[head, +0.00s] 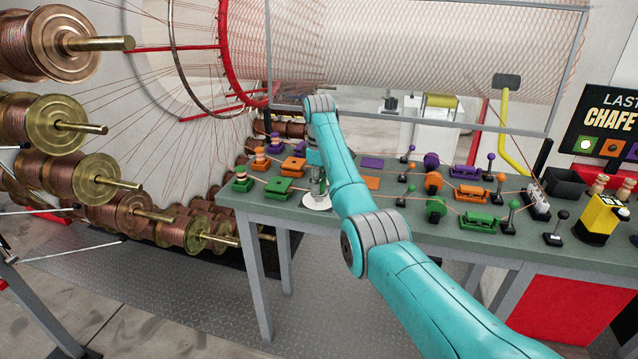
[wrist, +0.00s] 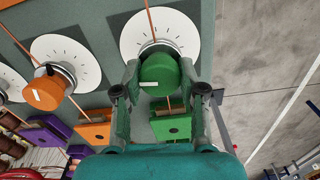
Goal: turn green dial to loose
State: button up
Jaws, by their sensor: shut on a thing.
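The green dial (wrist: 158,75) shows in the wrist view as a round green knob with a pale pointer mark. It sits in front of a white round scale plate (wrist: 185,28) with dark tick marks. My gripper (wrist: 159,82) is shut on the green dial, one finger on each side. The pale mark on the knob points to the left in that view. No lettering on the scale is readable. In the head view my gripper (head: 318,187) is at the white plate (head: 317,203) near the bench's front edge, and the dial is hidden there.
An orange dial (wrist: 50,88) with its own white plate stands to the left in the wrist view. Green (wrist: 171,128) and orange (wrist: 94,132) blocks lie close by. The bench (head: 370,222) holds several coloured levers and blocks. Copper spools (head: 118,210) stand at the left.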

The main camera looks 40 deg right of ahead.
jog(key=shift+n, duration=0.9)
jog(key=o, duration=1.1)
jog(key=shift+o, duration=0.2)
